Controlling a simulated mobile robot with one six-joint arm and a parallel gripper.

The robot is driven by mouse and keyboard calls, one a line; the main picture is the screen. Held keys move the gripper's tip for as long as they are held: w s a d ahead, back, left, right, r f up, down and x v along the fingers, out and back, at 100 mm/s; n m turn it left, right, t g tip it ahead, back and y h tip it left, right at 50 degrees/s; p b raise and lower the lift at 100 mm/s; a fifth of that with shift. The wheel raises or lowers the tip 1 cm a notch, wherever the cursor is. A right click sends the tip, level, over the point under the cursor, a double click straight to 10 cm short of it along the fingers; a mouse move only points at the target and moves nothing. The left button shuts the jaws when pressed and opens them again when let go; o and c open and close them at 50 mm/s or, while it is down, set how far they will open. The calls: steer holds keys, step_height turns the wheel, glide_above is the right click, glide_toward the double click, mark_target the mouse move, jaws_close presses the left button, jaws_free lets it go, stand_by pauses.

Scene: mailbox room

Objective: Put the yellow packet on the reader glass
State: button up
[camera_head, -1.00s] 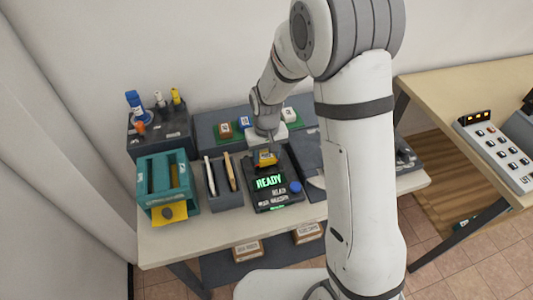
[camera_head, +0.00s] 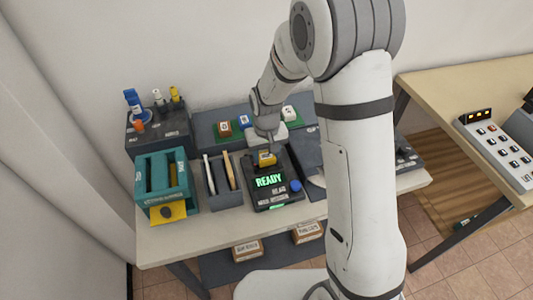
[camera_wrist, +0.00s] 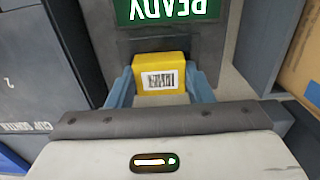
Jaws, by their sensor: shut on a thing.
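The yellow packet (camera_wrist: 161,73) with a barcode label sits between the two blue fingers of my gripper (camera_wrist: 161,88) in the wrist view. The gripper is shut on it. In the head view the packet (camera_head: 267,158) shows just below my gripper (camera_head: 267,150), at the back part of the dark reader (camera_head: 285,198). The reader's green screen (camera_head: 269,181) says READY. The packet is over or on the dark glass (camera_wrist: 128,47) behind the screen; I cannot tell if it touches, and it hides part of the glass.
A teal box (camera_head: 165,182) with a yellow piece at its front and a grey slotted holder (camera_head: 226,199) stand left of the reader. A pen holder (camera_head: 158,130) is behind them. Several small blocks on a green strip (camera_head: 211,134) stand behind the gripper.

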steer(key=shift+f, duration=0.2)
steer(key=o, duration=1.1)
steer(key=shift+c, duration=0.2)
steer(key=shift+o, duration=0.6)
steer(key=shift+o, duration=0.6)
steer(key=shift+r, duration=0.1)
steer(key=shift+r+p, duration=1.9)
steer(key=shift+r, duration=1.1)
